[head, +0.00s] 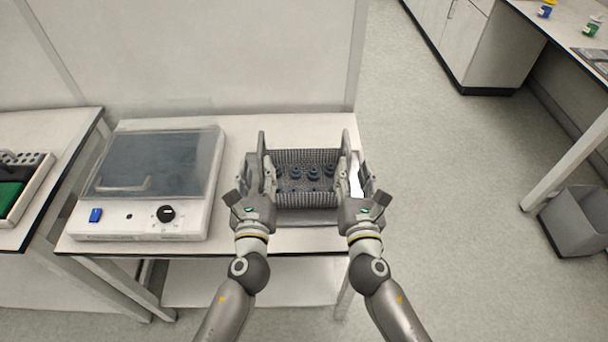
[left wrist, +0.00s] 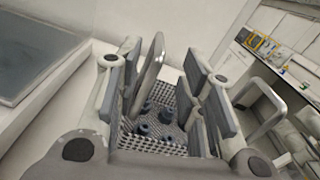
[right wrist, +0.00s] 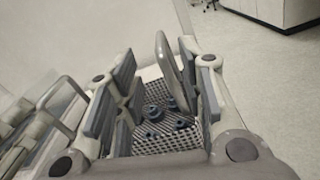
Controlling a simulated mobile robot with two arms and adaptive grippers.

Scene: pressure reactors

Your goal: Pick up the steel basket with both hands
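The steel basket (head: 305,155) is a mesh box with an upright handle at each end. It stands on the white table and holds several dark, round-topped vessels (head: 312,173). My left gripper (head: 258,172) is at the basket's left end. In the left wrist view its fingers are spread, with the left handle (left wrist: 151,68) standing between them and gaps at the pads. My right gripper (head: 356,172) is at the right end. In the right wrist view its fingers are apart, with the right handle (right wrist: 168,62) between them, nearer the right finger. Neither gripper is closed on a handle.
A white device (head: 140,215) with a clear lid, black knob and blue switch stands left of the basket on the same table (head: 235,240). A wall rises behind. Open floor (head: 440,180) lies to the right, with a grey bin (head: 580,220) beyond.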

